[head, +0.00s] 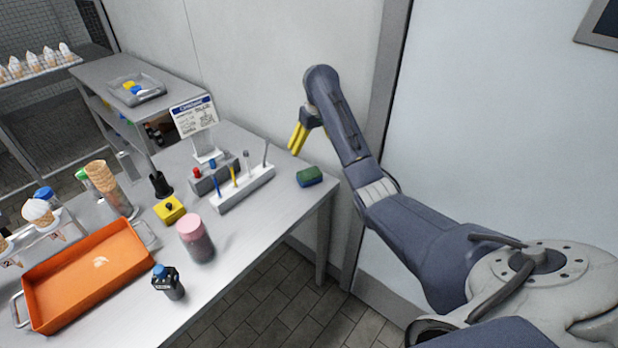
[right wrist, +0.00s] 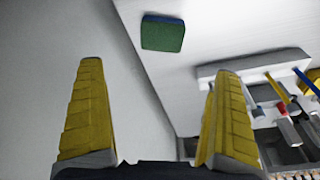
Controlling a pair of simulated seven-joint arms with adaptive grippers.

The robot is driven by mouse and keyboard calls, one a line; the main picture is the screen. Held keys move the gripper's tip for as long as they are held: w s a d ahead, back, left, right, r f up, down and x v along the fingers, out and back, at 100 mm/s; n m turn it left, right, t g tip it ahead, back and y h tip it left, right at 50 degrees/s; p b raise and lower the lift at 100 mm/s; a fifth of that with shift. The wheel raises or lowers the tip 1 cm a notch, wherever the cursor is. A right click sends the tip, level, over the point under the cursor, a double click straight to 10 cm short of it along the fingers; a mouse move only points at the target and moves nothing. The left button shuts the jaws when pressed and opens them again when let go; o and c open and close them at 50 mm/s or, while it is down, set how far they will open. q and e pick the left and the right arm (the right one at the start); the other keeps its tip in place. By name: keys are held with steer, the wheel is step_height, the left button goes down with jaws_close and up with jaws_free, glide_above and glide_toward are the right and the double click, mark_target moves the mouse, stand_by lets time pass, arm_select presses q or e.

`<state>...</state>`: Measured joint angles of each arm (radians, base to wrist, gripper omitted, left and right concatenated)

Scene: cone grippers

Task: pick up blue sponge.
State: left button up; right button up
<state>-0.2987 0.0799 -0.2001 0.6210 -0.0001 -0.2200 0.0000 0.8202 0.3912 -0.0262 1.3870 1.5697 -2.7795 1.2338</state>
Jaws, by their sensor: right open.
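The sponge (head: 310,176) lies on the right end of the metal table, green on top with a blue lower layer. In the right wrist view the sponge (right wrist: 162,33) shows mostly its green face with a thin blue edge, beyond the fingertips and between them. My right gripper (head: 298,138) has yellow fingers and is raised above and behind the sponge, near the wall. In the right wrist view its fingers (right wrist: 157,75) are spread wide with nothing between them. My left gripper is not in view.
A white rack (head: 243,189) with upright tools stands left of the sponge. A pink-lidded jar (head: 195,238), a yellow box (head: 170,210), a dark bottle (head: 168,283) and an orange tray (head: 88,272) stand further left. A menu sign (head: 194,116) stands behind. The wall is close behind the gripper.

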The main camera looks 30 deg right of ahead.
mark_target(309, 173)
steer(key=shift+w+a+f, duration=0.1)
steer(key=shift+w+f, duration=0.2)
steer(key=shift+f, duration=2.2)
steer(key=shift+w+d+f, duration=0.1)
steer(key=shift+w+f, duration=0.15)
steer(key=shift+f, duration=2.2)
steer(key=shift+w+a+f, duration=0.1)
steer(key=shift+w+f, duration=0.2)
steer(key=shift+f, duration=2.2)
steer(key=c, duration=0.8)
steer(key=shift+r, duration=0.1)
